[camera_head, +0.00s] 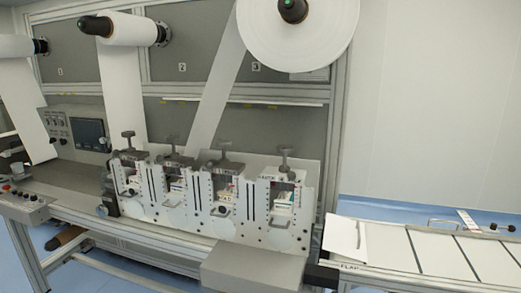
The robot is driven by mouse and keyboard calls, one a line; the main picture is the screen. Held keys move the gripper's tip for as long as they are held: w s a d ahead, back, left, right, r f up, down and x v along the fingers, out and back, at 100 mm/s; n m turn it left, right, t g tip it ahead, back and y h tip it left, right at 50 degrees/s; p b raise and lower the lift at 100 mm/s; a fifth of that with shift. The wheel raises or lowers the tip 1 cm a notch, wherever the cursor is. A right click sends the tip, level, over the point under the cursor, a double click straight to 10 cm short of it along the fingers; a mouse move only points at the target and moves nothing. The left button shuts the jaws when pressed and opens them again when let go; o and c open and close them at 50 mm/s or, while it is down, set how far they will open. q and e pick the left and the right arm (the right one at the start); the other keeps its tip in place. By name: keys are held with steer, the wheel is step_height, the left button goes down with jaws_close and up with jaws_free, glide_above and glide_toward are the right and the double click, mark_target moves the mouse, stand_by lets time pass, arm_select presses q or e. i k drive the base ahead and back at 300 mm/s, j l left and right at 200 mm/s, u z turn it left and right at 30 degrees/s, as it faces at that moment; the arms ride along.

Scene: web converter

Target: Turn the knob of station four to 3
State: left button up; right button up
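A row of several stations stands along the machine's front, each with a grey T-shaped handle on top. The rightmost station (284,212) has an upright handle (285,155) above its opening. I cannot read a station number there, nor any scale or setting on the handle, so I cannot tell for certain which is station four's knob. Another station (225,205) stands just to its left with its own handle (224,149). Neither of my grippers can be made out in the head view, and nothing is touching the handles.
A large white roll (297,32) hangs above the stations, and white web strips run down behind them. A control panel (88,134) and a button box (22,205) are at the left. A grey box (254,264) juts out in front. A white conveyor (400,250) extends right.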

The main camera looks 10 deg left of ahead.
mark_target(284, 149)
steer(key=i+l+u, duration=0.15)
steer(key=l+u, duration=0.15)
steer(key=i+l+u, duration=0.25)
steer(key=l, duration=0.15)
steer(key=l+u, duration=0.3)
